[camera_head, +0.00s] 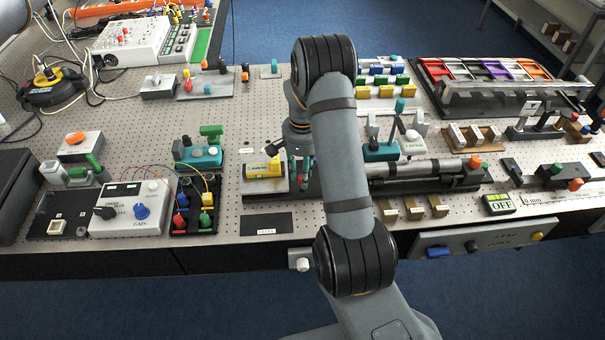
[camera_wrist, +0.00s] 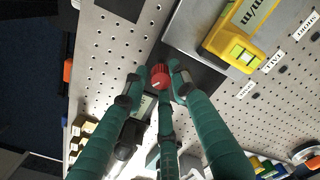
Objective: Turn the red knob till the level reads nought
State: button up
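A small red knob (camera_wrist: 159,77) shows in the wrist view, with a pale mark on its face. My gripper (camera_wrist: 158,82) has green fingers with dark joints. Its fingertips stand around the knob, very close to its rim on the left, right and lower sides; whether they press on it I cannot tell. A yellow level (camera_wrist: 238,42) with a greenish vial lies beside the knob on a grey plate; its reading is too small to tell. In the head view the level (camera_head: 263,168) sits just left of my gripper (camera_head: 296,180).
A grey control box (camera_head: 130,208) with a blue knob and a black tray with coloured knobs (camera_head: 195,205) stand to the left. A dark cylinder rig (camera_head: 425,172) lies to the right. Small labelled blocks (camera_head: 413,209) line the front edge. Perforated table (camera_head: 225,215) shows between them.

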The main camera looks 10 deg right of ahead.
grip_shut()
jog(key=shift+f+b, duration=0.2)
jog(key=shift+b, duration=0.45)
jog(key=shift+r, duration=0.2)
jog(key=shift+o, duration=2.3)
grip_release()
jog(key=shift+r, duration=0.1)
notch_tip(320, 180, up, 12)
